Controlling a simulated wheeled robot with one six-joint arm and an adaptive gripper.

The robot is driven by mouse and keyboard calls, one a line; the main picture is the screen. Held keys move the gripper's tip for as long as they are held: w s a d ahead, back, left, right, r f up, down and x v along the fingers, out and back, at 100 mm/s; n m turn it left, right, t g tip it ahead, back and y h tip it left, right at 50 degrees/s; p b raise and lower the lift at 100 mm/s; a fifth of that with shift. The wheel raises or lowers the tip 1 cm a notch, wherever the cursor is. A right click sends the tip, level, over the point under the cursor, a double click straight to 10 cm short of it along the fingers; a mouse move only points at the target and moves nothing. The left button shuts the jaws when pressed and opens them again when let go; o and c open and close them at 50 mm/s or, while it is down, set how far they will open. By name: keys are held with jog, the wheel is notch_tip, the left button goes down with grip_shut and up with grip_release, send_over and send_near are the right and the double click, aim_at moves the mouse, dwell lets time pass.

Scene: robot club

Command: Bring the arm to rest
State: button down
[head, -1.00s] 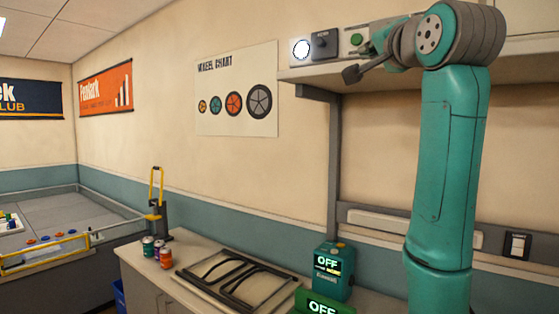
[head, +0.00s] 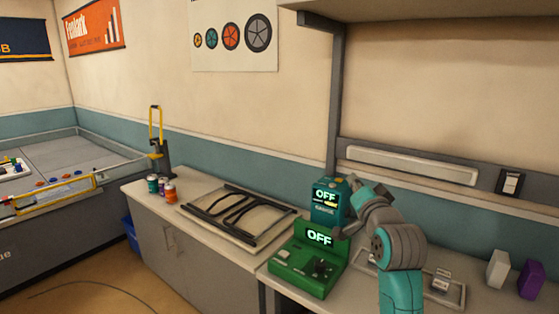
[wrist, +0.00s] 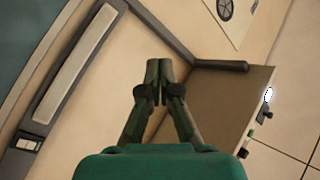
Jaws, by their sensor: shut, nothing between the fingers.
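My gripper (wrist: 158,72) is shut and empty in the wrist view, its two dark green fingers meeting at the tips. Beyond it are the bare wall and the wall shelf. In the head view my folded arm is low at the right, in front of the teal box with an OFF display (head: 327,203) and beside the green box with an OFF display (head: 308,262). The fingertips are hard to make out there, and I cannot tell whether the arm touches either box.
The shelf (head: 430,14) hangs above; its lit button (wrist: 268,95) shows in the wrist view. A shallow tray (head: 458,292), a white block (head: 498,268) and a purple block (head: 531,280) are at right. A framed rack (head: 199,225) and several cans (head: 169,191) stand left.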

jog(key=s+f+n+g, duration=0.1)
jog(key=s+f, duration=0.5)
jog(key=f, duration=0.3)
jog(key=s+f+h, duration=0.1)
jog(key=s+f, duration=0.5)
jog(key=f, duration=0.4)
jog(key=s+f+n+g, duration=0.1)
jog(key=s+f, duration=0.4)
jog(key=f, duration=0.4)
jog(key=s+f+n, duration=0.1)
jog(key=s+f, duration=0.3)
jog(key=s, duration=0.5)
jog(key=s+f+n+g, duration=0.1)
jog(key=s+f, duration=0.2)
jog(key=s, duration=0.7)
jog(key=s+f+n, duration=0.1)
jog(key=s+f, duration=0.3)
jog(key=s, duration=0.5)
jog(key=s+r+n+g, duration=0.1)
jog(key=s+r, duration=0.3)
jog(key=s, duration=1.2)
jog(key=shift+s+n, duration=0.35)
jog(key=shift+n, duration=0.55)
jog(key=shift+w, duration=0.15)
